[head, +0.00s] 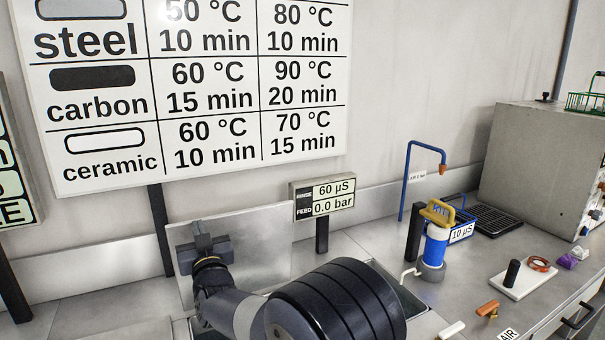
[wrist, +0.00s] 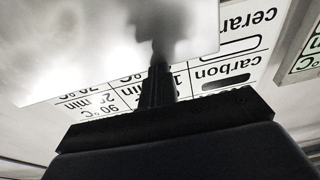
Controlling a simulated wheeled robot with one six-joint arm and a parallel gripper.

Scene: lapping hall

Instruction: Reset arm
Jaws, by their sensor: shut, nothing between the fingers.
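My gripper (head: 200,232) is at the lower left of the head view, at the end of my bent arm. It is in front of an upright shiny metal panel (head: 262,243). In the wrist view my gripper (wrist: 158,70) shows as a dark silhouette with its fingers together, shut and empty. Beyond the fingers is a pale reflective surface (wrist: 90,60) with a blurred dark reflection. The picture there is upside down. I cannot tell whether the gripper touches the panel.
A wall chart (head: 200,85) hangs above, and a small display (head: 323,198) reads 60 µS and 0.0 bar. To the right on the bench are a blue cartridge (head: 436,248), a blue pipe (head: 407,180), a white plate (head: 525,280), an orange valve handle (head: 488,308) and a large grey cabinet (head: 535,160).

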